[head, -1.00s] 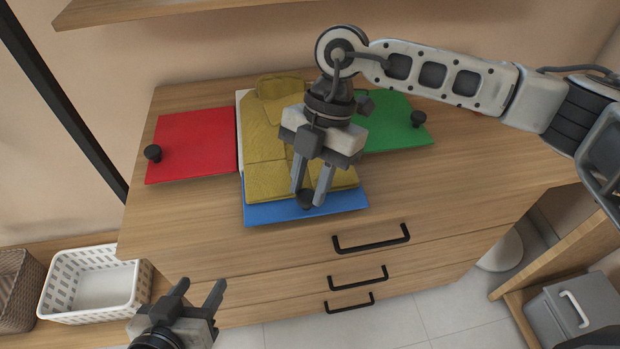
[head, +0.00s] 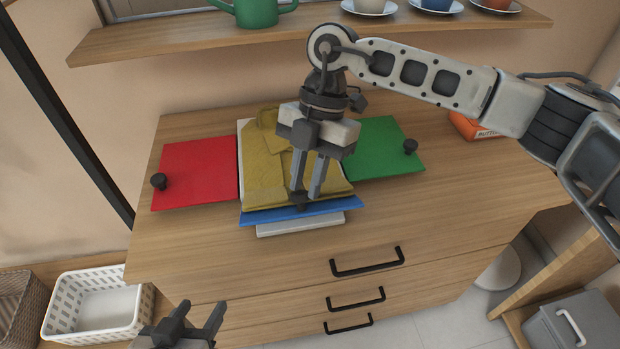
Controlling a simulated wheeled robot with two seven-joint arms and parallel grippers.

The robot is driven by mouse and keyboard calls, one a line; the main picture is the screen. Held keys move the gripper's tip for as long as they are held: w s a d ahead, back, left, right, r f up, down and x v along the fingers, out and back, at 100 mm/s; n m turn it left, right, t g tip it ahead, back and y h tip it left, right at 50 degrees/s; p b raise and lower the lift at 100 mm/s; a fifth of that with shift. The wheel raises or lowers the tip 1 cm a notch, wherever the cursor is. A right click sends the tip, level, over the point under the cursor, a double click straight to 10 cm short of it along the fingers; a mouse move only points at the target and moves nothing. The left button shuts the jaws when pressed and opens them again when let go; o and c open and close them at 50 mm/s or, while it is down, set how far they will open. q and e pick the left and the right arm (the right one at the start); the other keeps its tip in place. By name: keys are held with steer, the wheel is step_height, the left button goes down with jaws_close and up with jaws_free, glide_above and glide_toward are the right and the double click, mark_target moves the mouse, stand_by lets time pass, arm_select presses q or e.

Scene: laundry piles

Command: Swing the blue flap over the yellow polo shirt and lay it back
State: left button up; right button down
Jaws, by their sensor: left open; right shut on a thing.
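The blue flap (head: 262,216) is at the front of the folding board. It is tilted, its front edge raised, and a pale grey support (head: 300,228) shows beneath it. The yellow polo shirt (head: 262,175) lies folded on the board, its lower part over the blue flap. My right gripper (head: 304,196) is shut on the blue flap's dark knob (head: 302,207) at the flap's front edge; the fingers partly hide the knob. My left gripper (head: 198,318) is open and empty, low in front of the dresser, away from the board.
The red flap (head: 200,172) and green flap (head: 385,150) lie flat left and right, each with a dark knob. A shelf (head: 200,35) with a green watering can (head: 257,12) and cups hangs above. A white basket (head: 95,300) is at lower left.

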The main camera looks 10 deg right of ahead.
steer(key=shift+w+a+f+t, duration=0.25)
steer(key=shift+w+f+t, duration=0.05)
steer(key=shift+w, duration=0.35)
steer(key=c, duration=1.3)
jaws_free()
steer(key=shift+w+a+f, duration=0.1)
steer(key=shift+o, duration=1)
steer(key=shift+w+a+f, duration=0.1)
steer(key=shift+w, duration=0.1)
steer(key=v, duration=1.6)
steer(key=shift+d, duration=0.3)
